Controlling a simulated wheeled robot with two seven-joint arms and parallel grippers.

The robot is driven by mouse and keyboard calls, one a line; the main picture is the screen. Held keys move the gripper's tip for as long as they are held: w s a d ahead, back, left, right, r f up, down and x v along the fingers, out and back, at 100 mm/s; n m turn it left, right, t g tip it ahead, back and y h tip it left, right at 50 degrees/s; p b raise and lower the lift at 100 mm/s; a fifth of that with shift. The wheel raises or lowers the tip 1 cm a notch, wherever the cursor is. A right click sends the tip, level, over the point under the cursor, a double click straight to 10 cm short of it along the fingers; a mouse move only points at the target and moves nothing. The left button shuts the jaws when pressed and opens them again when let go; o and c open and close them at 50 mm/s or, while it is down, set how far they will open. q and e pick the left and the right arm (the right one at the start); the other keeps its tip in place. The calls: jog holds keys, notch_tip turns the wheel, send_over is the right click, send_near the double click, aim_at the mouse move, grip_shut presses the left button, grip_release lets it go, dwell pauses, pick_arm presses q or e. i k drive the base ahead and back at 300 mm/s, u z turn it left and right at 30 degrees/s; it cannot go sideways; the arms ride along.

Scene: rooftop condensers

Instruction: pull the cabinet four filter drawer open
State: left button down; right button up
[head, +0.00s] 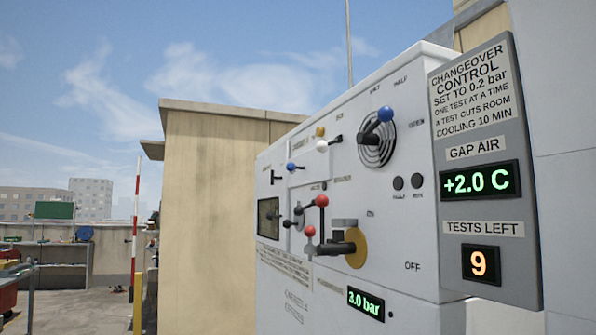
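A white cabinet (412,257) with levers and gauges fills the right middle of the head view, seen at a steep angle. Lettering low on its front is too small to read surely, so I cannot tell whether it is cabinet four. I cannot make out a filter drawer or its handle. The cabinet's lower part is cut off by the bottom edge of the picture. Neither of my grippers shows in this view.
Levers with red (322,201) and blue (385,114) knobs stick out from the cabinet front. A grey changeover control board (437,115) stands at the right. A beige wall (205,215) rises behind. Open rooftop floor (95,310) shows at the lower left, beside a red-and-white pole (135,225).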

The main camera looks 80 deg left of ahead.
aim_at(312, 166)
jog(key=u, duration=4)
jog(key=i, duration=3.2)
jog(key=z, duration=3.15)
jog(key=i, duration=0.5)
jog(key=u, duration=0.05)
